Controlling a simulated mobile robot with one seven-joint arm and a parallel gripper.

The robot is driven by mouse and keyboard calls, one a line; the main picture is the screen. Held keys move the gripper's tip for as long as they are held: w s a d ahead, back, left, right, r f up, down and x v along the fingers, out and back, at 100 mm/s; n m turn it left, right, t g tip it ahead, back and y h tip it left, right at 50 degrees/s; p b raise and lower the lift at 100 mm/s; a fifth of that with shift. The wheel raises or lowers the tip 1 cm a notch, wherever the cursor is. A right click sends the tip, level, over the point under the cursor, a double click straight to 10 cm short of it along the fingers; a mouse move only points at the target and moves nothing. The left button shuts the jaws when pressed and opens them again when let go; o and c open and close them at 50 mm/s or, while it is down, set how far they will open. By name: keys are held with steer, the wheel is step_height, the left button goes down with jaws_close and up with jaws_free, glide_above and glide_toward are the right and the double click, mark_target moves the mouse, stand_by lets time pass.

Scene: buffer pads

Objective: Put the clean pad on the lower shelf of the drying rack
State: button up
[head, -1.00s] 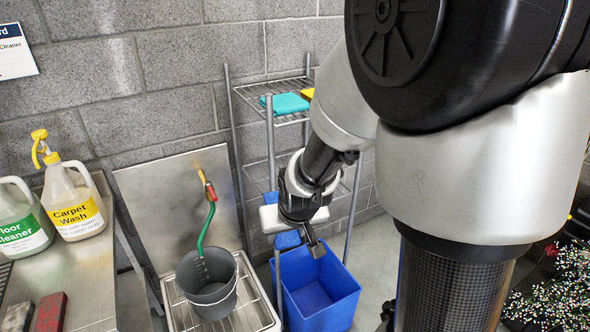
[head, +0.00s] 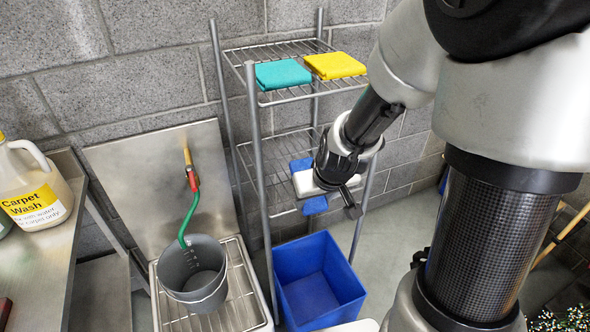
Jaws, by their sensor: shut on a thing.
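The drying rack (head: 253,130) stands against the wall. Its wire lower shelf (head: 272,157) looks bare where it shows. A blue pad (head: 315,206) shows above and below the white hand of my gripper (head: 308,186), which is shut on it. The hand hides the middle of the pad and the fingertips. The gripper and pad appear in front of the right part of the lower shelf, near its height. I cannot tell whether the pad is over the shelf or touches it. A teal pad (head: 283,75) and a yellow pad (head: 335,65) lie side by side on the upper shelf.
A blue bin (head: 318,285) stands on the floor beneath the rack. To the left, a grey bucket (head: 192,275) with a green hose (head: 189,222) sits on a grated basin. A steel counter (head: 45,255) holds a Carpet Wash jug (head: 38,190). The rack posts stand close to the gripper.

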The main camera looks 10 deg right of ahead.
step_height(320, 180, down, 7)
steer(key=d+n+b, duration=0.1)
steer(key=d+b, duration=0.1)
steer(key=b, duration=0.3)
steer(key=shift+y, duration=0.3)
steer(key=w+a, duration=0.1)
steer(key=w, duration=0.5)
steer(key=w+a+f+b, duration=0.1)
steer(key=w, duration=0.6)
steer(key=w+a+f, duration=0.1)
steer(key=w, duration=0.5)
steer(key=shift+w+a, duration=0.2)
steer(key=shift+w, duration=0.1)
step_height(320, 180, down, 4)
steer(key=shift+f+b, duration=0.1)
steer(key=shift+b, duration=0.35)
steer(key=shift+w+f, duration=0.25)
steer(key=shift+f, duration=0.05)
steer(key=shift+f, duration=0.15)
steer(key=o, duration=1.1)
steer(key=shift+s, duration=0.1)
steer(key=shift+c, duration=0.2)
